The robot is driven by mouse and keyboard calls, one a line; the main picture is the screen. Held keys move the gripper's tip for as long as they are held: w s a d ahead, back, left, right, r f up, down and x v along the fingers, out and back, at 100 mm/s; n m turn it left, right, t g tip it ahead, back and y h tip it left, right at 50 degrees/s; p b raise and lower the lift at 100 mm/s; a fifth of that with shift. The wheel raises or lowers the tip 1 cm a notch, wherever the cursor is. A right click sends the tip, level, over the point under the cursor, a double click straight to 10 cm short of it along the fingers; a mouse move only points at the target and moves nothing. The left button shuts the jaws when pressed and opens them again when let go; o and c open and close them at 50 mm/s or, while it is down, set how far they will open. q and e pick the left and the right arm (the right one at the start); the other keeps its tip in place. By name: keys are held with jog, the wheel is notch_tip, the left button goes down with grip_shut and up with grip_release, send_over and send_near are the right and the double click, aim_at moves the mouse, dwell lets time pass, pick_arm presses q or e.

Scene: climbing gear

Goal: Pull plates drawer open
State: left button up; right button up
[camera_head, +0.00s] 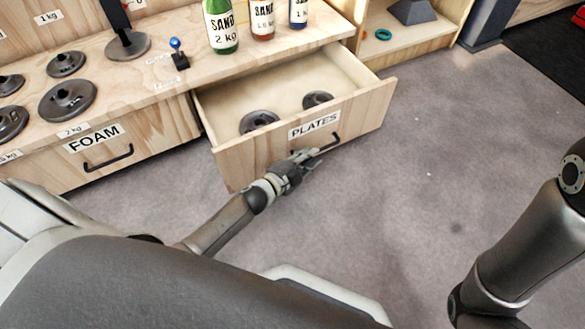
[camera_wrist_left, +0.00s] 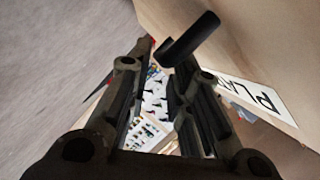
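The plates drawer (camera_head: 236,164) stands pulled out from the wooden bench, with its inside showing. Its front bears a PLATES label (camera_head: 314,125), part of which also shows in the left wrist view (camera_wrist_left: 262,99). Its black bar handle (camera_head: 335,141) is partly hidden by my left gripper (camera_head: 307,158) in the head view. In the left wrist view the handle (camera_wrist_left: 190,38) lies just beyond the fingertips, nearer the right-hand finger. The fingers of my left gripper (camera_wrist_left: 158,70) are apart with a clear gap between them. My right gripper is out of view.
Dark weight plates (camera_head: 258,121) lie in the drawer. A shut FOAM drawer (camera_head: 100,152) is to its left. Sand bottles (camera_head: 221,27) and several plates (camera_head: 68,100) stand on the bench top. Carpet (camera_head: 450,150) in front and to the right is clear. My right arm is at the right.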

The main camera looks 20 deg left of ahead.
pick_arm(q)
jog(key=v, duration=0.9)
